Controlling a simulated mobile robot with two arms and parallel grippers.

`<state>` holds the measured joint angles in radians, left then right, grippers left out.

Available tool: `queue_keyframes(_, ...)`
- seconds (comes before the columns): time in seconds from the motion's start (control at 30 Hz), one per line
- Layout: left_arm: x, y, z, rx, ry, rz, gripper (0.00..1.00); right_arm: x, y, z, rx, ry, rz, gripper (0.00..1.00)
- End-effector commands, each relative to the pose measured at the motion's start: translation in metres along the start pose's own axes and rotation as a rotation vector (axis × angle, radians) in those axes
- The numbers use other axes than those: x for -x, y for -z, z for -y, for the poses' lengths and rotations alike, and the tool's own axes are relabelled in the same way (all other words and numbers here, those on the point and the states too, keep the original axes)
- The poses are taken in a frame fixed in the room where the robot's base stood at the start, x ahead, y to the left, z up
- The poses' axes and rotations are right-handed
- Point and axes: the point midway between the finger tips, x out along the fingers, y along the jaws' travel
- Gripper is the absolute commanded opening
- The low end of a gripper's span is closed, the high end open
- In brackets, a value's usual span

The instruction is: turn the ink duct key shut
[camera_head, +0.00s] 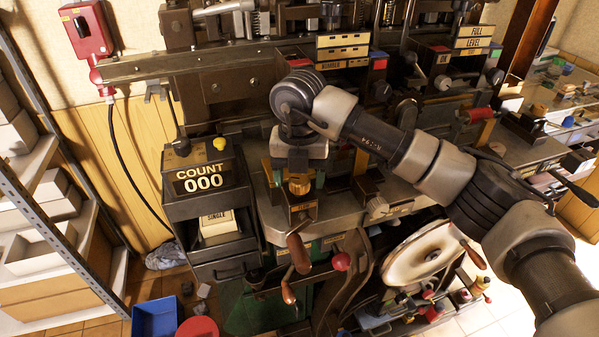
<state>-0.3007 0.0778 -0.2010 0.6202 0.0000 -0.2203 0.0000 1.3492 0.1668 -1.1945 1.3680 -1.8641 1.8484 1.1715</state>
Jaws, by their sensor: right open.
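A brass, ridged knob (299,185), which looks like the ink duct key, stands on the front of the press above a small label plate. Its lettering is too small to read for certain. My right arm comes in from the right, and my right gripper (299,173) points down right at the knob. The gripper is open; its fingers are hard to make out against the press, and I cannot tell whether they touch the knob. The top of the knob is hidden by the gripper. My left gripper is not in view.
A counter box (203,181) reading COUNT 000 stands left of the knob. Crank handles (298,254) and a red ball knob (341,261) hang below. A pale round disc (425,254) is at lower right. Shelves (45,200) stand far left; a blue bin (155,318) is on the floor.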

Motion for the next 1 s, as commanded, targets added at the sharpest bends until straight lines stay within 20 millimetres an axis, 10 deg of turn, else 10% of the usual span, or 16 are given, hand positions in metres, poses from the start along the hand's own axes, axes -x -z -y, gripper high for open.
queue_keyframes(0.37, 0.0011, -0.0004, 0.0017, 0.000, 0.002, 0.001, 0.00, -0.0062, 0.0002, 0.0002, 0.001, 0.000, 0.000, 0.66)
queue_keyframes(0.67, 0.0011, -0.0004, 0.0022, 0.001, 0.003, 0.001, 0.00, -0.0059, 0.0001, 0.0002, 0.001, 0.000, 0.000, 0.20)
queue_keyframes(1.0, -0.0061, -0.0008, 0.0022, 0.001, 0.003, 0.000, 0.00, -0.0072, -0.0003, 0.0004, 0.047, 0.000, 0.001, 0.18)
